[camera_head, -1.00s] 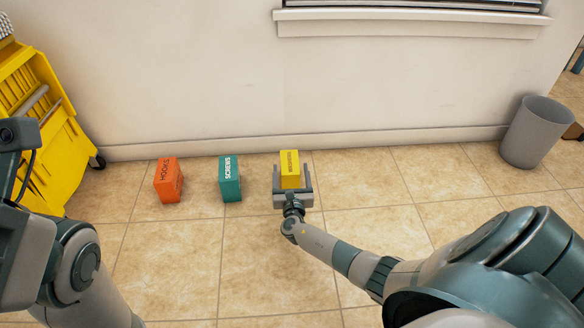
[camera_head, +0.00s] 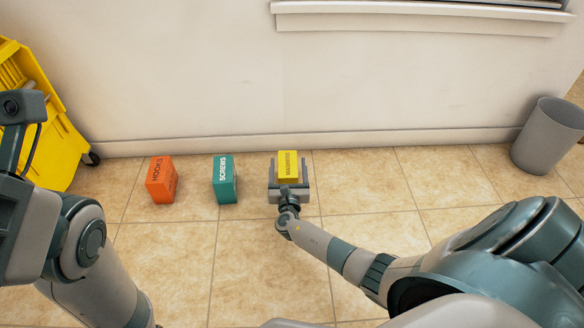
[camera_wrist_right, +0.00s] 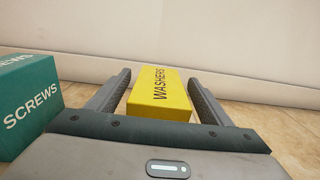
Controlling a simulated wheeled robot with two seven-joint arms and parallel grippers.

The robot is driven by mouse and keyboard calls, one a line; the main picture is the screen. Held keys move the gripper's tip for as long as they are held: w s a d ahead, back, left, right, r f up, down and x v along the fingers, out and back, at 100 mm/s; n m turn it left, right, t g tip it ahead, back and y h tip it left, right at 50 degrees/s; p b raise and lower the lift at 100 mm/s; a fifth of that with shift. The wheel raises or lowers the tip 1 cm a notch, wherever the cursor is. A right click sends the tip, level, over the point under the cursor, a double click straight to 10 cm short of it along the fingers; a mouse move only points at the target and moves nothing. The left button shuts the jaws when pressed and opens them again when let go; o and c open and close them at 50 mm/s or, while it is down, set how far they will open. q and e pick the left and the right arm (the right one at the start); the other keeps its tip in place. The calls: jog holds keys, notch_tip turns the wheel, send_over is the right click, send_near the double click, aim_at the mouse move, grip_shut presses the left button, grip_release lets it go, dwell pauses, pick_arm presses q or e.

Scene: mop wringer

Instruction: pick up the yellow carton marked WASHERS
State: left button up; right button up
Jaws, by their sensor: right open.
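The yellow carton marked WASHERS (camera_head: 288,166) stands on the tiled floor near the wall. It also shows in the right wrist view (camera_wrist_right: 158,95), between the two fingers. My right gripper (camera_head: 289,183) is open around the carton, one finger on each side. In the wrist view a gap shows on each side of the carton, so the fingers do not grip it. The carton's lower part is partly hidden by the gripper in the head view. My left arm shows at the left edge of the head view; its fingertips are not in view.
A teal SCREWS carton (camera_head: 224,180) stands left of the right gripper, and an orange HOOKS carton (camera_head: 161,180) farther left. A yellow mop wringer (camera_head: 62,130) is at the far left. A grey bin (camera_head: 548,136) stands at right. The wall (camera_head: 200,70) is close behind the cartons.

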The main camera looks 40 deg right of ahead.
jog(key=shift+w+d, duration=0.1)
jog(key=shift+w, duration=0.15)
jog(key=shift+r, duration=0.1)
jog(key=c, duration=1.8)
